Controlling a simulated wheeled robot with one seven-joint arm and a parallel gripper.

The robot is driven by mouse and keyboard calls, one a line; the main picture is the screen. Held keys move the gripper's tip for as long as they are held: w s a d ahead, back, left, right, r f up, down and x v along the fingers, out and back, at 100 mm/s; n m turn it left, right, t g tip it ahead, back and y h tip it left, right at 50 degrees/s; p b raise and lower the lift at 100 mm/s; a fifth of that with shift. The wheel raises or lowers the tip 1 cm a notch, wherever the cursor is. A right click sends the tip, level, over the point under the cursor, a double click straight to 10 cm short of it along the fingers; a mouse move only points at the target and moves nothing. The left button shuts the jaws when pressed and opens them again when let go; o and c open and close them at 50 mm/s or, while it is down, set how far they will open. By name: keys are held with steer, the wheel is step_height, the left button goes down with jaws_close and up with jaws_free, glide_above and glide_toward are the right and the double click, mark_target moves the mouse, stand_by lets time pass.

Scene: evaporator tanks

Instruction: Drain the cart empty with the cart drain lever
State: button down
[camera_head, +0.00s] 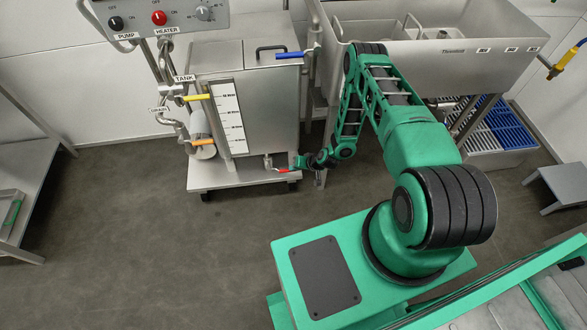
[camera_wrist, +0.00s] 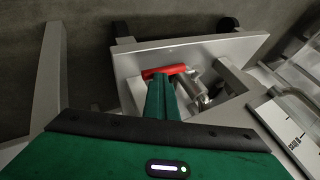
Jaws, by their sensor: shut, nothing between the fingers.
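The cart (camera_head: 240,110) is a steel tank on a low wheeled base at the centre left of the head view. Its red-handled drain lever (camera_head: 283,170) sits low at the front right corner, on a small metal valve. In the wrist view the red lever (camera_wrist: 163,71) lies crosswise just beyond my fingertips, with the metal valve (camera_wrist: 197,90) to its right. My gripper (camera_head: 296,163) is shut and empty, right at the lever; it also shows in the wrist view (camera_wrist: 160,80). I cannot tell whether the fingertips touch the lever. No liquid is visible at the valve.
A control panel (camera_head: 160,20) with pump and heater knobs stands above yellow and orange valve levers at left. A blue lever (camera_head: 289,55) is by the cart's top. A steel evaporator pan (camera_head: 440,60) stands right, above a crate (camera_head: 500,130). Floor is clear at front left.

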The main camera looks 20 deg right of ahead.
steer(key=shift+d, duration=0.2)
steer(key=d+v, duration=0.1)
steer(key=v, duration=1.1)
steer(key=shift+d, duration=0.15)
steer(key=shift+s, duration=0.2)
